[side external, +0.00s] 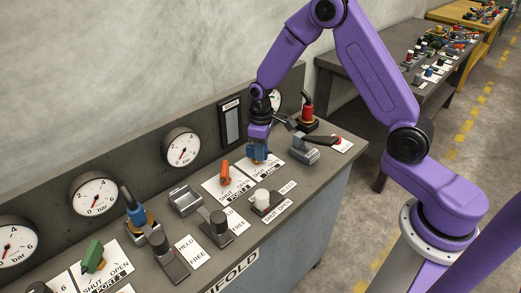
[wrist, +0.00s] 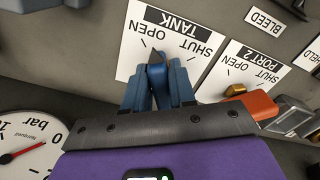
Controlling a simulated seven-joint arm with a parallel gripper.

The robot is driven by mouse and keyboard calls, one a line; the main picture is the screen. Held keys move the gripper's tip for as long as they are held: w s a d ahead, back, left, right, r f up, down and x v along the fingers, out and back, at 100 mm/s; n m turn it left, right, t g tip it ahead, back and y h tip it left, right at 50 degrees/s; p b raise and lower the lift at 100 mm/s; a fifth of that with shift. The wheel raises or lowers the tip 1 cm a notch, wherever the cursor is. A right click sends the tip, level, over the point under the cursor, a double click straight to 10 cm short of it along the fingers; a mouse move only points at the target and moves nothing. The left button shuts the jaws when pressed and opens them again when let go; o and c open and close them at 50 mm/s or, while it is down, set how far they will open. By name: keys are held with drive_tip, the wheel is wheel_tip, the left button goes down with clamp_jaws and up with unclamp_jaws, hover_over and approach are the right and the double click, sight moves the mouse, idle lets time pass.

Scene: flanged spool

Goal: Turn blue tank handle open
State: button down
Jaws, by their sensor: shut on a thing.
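My gripper (side external: 258,155) is low over the white TANK plate (side external: 270,164) in the side external view. In the wrist view my gripper (wrist: 158,88) is shut on the blue tank handle (wrist: 157,72), a narrow blue piece between its fingers. The fingers hide most of the handle. Its visible tip points up the picture, nearer the word OPEN than SHUT on the TANK plate (wrist: 134,62).
An orange handle (side external: 225,174) on the PORT 2 plate stands close beside my gripper; it shows in the wrist view too (wrist: 258,105). A black lever (side external: 318,140), a red-topped fitting (side external: 307,108) and a white knob (side external: 262,198) are near. Gauges (side external: 182,147) line the back panel.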

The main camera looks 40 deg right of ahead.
drive_tip(key=shift+w+n, duration=0.2)
drive_tip(key=shift+n, duration=1.4)
drive_tip(key=c, duration=1)
unclamp_jaws()
drive_tip(key=shift+d, duration=0.1)
wheel_tip(320, 180, up, 18)
drive_tip(key=shift+f, duration=0.25)
